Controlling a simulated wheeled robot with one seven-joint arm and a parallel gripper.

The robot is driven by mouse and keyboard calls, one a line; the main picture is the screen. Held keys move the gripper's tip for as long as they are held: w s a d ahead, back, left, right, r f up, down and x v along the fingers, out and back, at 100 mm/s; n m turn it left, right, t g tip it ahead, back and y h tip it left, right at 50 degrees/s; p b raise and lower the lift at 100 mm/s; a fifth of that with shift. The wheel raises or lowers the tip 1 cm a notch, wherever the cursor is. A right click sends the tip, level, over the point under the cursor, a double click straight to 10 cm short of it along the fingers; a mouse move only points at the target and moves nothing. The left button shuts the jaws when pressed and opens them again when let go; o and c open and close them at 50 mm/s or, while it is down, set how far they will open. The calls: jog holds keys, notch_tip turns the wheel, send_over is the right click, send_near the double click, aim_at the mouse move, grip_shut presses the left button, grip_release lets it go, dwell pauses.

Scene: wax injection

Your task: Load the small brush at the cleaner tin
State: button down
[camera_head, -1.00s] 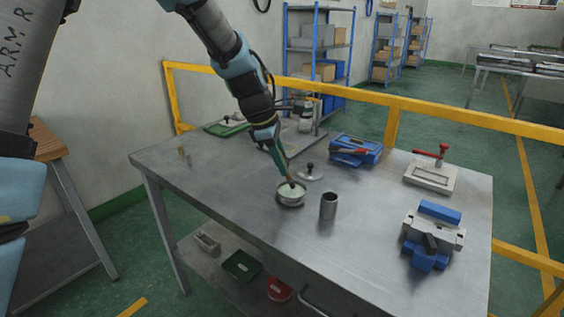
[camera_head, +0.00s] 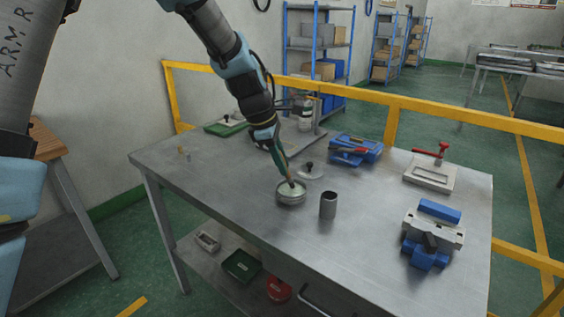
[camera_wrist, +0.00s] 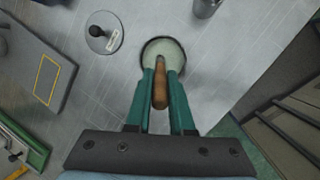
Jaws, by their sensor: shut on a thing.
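My gripper (camera_head: 286,172) is shut on the small brush (camera_wrist: 160,88), and its brown wooden handle shows between the green fingers in the wrist view. The brush points down into the cleaner tin (camera_head: 291,198), a low round metal tin with pale contents. In the wrist view the tin (camera_wrist: 148,45) lies just past the fingertips. The bristles are hidden, so I cannot tell how deep they sit. A round lid with a dark knob (camera_head: 310,171) lies flat behind the tin; it also shows in the wrist view (camera_wrist: 103,42).
An open metal cup (camera_head: 328,205) stands right of the tin. A blue tool (camera_head: 355,151) lies behind, a white plate with a red clamp (camera_head: 430,173) at the right, and a blue-grey vise (camera_head: 432,236) at the front right. The table's left front is mostly clear.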

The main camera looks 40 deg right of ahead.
jog(key=shift+f, duration=0.5)
dwell(1.7)
notch_tip(320, 180, up, 7)
jog(key=p, duration=0.6)
jog(key=shift+r+p, duration=0.1)
jog(key=shift+p, duration=0.25)
jog(key=shift+s, duration=0.1)
